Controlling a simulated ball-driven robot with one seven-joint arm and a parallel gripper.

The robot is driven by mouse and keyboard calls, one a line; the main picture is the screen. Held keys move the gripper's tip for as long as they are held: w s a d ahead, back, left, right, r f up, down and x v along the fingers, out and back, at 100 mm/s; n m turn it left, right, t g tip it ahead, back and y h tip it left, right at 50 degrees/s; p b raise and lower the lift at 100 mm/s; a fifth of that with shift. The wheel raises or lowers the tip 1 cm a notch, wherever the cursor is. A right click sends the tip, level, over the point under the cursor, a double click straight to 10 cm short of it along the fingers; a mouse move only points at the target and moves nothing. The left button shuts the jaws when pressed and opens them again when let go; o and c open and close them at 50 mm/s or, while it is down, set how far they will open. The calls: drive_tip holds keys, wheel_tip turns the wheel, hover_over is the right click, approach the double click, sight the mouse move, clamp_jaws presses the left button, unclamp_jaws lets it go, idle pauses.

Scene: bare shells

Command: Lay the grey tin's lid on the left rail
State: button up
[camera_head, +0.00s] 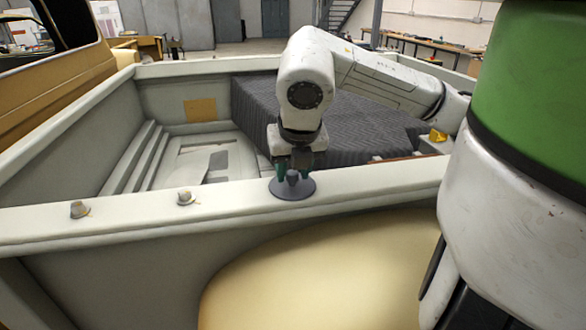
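A grey round lid (292,190) with a small dark knob lies flat at the top of the pale near rail (130,217), right of the rail's middle. My gripper (293,174) points straight down over the lid, its fingertips at the knob. The fingers and knob overlap in this view, so I cannot tell whether they grip it or stand open around it. The underside of the lid is hidden. I see no grey tin body that I can make out.
Two small knobs (184,198) (79,209) stand on the near rail, left of the lid. A large ribbed dark grey block (262,105) fills the right part of the bed behind the rail. The bed floor (205,160) at left is open.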

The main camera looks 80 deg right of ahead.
drive_tip(key=shift+o, duration=0.9)
drive_tip(key=shift+r, duration=0.15)
drive_tip(key=shift+r, duration=0.2)
drive_tip(key=v, duration=1.1)
drive_tip(key=shift+a+r+b, duration=0.25)
drive_tip(key=shift+b, duration=0.15)
